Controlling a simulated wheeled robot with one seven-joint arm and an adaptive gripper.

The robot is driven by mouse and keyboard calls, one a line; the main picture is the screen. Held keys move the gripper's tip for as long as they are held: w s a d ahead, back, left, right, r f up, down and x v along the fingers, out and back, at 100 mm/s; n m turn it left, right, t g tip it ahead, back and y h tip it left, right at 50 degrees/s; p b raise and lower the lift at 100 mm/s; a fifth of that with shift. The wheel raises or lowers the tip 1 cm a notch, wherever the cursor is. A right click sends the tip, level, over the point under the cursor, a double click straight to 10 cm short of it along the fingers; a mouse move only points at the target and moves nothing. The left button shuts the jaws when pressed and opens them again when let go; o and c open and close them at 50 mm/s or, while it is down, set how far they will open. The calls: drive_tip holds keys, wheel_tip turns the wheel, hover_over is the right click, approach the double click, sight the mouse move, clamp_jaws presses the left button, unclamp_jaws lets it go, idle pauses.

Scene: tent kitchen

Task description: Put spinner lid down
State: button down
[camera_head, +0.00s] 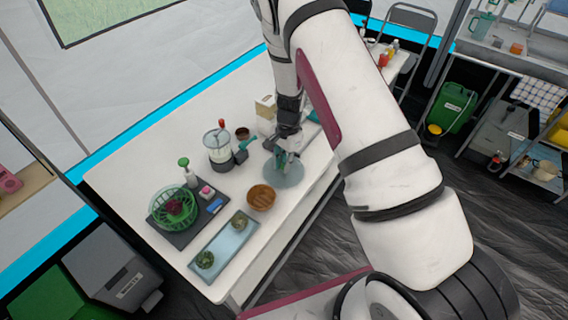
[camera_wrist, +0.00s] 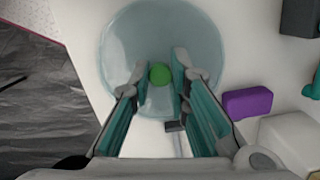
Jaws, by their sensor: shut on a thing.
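The spinner lid is a round, see-through bluish disc (camera_head: 284,174) with a green knob, near the right edge of the white table. In the wrist view the lid (camera_wrist: 118,48) lies under my fingers, and its green knob (camera_wrist: 160,74) is between the fingertips. My gripper (camera_head: 287,157) points down and is shut on the lid's knob; it also fills the lower wrist view (camera_wrist: 160,76). I cannot tell whether the lid touches the tabletop. The green spinner basket (camera_head: 158,217) stands at the table's left end with something dark red inside.
A wooden bowl (camera_head: 261,198) stands close left of the lid. A pale blue tray (camera_head: 222,245) holds two green vegetables. A clear jar (camera_head: 217,146) and a pump bottle (camera_head: 189,176) stand farther back. In the wrist view a purple block (camera_wrist: 247,102) lies right of the lid.

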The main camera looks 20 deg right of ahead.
drive_tip(key=shift+f, duration=0.25)
drive_tip(key=c, duration=1.5)
unclamp_jaws()
drive_tip(key=shift+c, duration=0.2)
